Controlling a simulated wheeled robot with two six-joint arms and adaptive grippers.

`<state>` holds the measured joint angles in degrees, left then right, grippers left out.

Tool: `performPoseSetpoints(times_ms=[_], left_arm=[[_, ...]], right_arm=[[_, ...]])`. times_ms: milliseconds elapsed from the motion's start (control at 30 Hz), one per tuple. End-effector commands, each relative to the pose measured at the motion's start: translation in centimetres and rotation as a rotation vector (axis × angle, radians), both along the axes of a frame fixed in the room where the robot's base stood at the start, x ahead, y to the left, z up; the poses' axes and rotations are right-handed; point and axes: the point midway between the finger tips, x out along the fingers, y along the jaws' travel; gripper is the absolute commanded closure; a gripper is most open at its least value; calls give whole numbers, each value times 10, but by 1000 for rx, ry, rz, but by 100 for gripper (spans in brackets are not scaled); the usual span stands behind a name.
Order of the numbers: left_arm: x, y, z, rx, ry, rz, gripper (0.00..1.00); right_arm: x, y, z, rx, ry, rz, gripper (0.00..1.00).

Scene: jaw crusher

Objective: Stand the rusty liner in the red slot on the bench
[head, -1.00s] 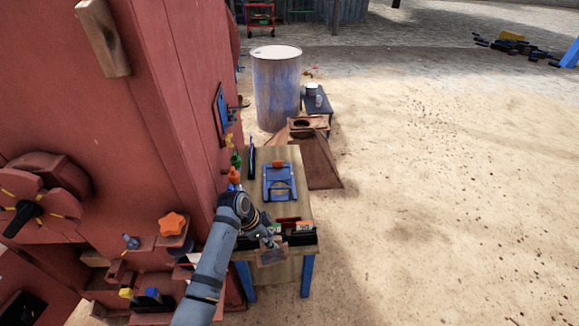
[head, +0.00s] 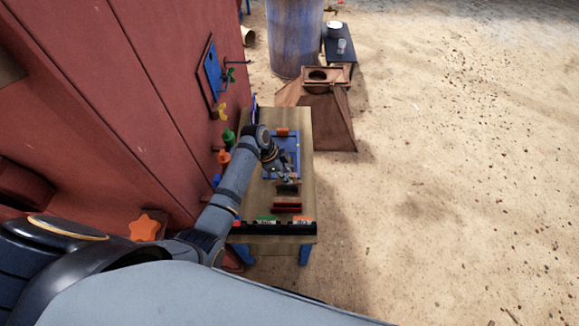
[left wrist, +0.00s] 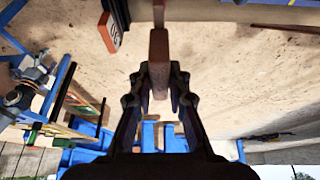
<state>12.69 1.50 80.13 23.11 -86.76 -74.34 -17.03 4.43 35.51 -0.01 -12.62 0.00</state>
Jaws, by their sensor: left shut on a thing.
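The rusty liner (head: 289,188) is a dark brown plate, held over the bench (head: 302,160) on the far side of the red slot. My left gripper (head: 284,178) is shut on it. In the left wrist view the liner (left wrist: 158,48) sticks out between the fingertips of the gripper (left wrist: 159,82). The red slot (head: 288,207) lies on the bench between the liner and the near edge. The liner appears apart from the slot; its exact height is unclear. My right gripper is in neither view.
A black rack (head: 268,229) with green and orange pieces lines the bench's near edge. A blue fixture (head: 292,143) with an orange block lies farther back. The red crusher wall (head: 150,110) stands close on the left. Open sand is on the right.

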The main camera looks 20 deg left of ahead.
Motion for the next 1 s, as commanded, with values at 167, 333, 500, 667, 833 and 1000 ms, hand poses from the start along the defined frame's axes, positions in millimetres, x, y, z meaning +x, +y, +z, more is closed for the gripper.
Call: performPoseSetpoints(times_ms=[167, 333, 500, 667, 833, 1000], left_arm=[[1, 0, 2, -1, -4, 1, 100], [2, 0, 3, -2, -5, 1, 100], [2, 0, -2, -2, -4, 0, 100], [1, 0, -19, -2, -3, 1, 100], [2, 0, -35, -3, -4, 0, 100], [2, 0, -43, -3, -5, -1, 100]], right_arm=[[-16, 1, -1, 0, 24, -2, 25], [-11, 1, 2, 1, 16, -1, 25], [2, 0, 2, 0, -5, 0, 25], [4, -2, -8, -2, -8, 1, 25], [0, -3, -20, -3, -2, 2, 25], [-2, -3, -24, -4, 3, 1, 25]])
